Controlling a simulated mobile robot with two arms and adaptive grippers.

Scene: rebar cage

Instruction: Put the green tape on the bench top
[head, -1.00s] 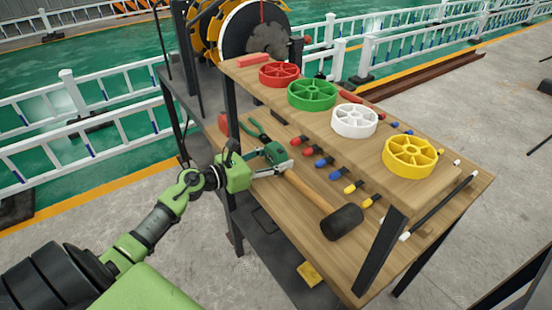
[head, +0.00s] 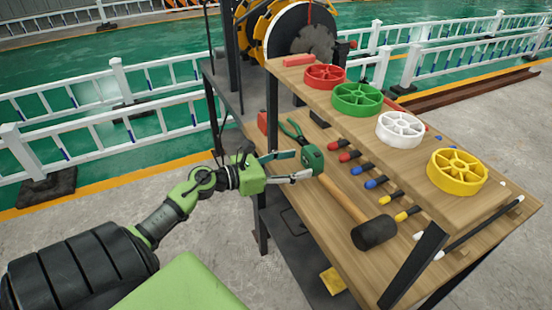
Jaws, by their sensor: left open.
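The green tape (head: 312,160), a compact green case, rests on the wooden bench top (head: 345,268), beside the hammer's handle. My left gripper (head: 288,165) comes in from the left at the bench's edge. Its two pale fingers are spread open and empty, with the tips right by the tape's left side. I cannot tell whether a fingertip still touches it. My right gripper is not in view.
A hammer (head: 374,232), pliers (head: 292,132) and several coloured markers (head: 350,157) lie on the bench. A raised shelf above holds red (head: 325,76), green (head: 357,99), white (head: 400,128) and yellow (head: 457,170) wheels. A dark frame post (head: 272,105) stands near my gripper.

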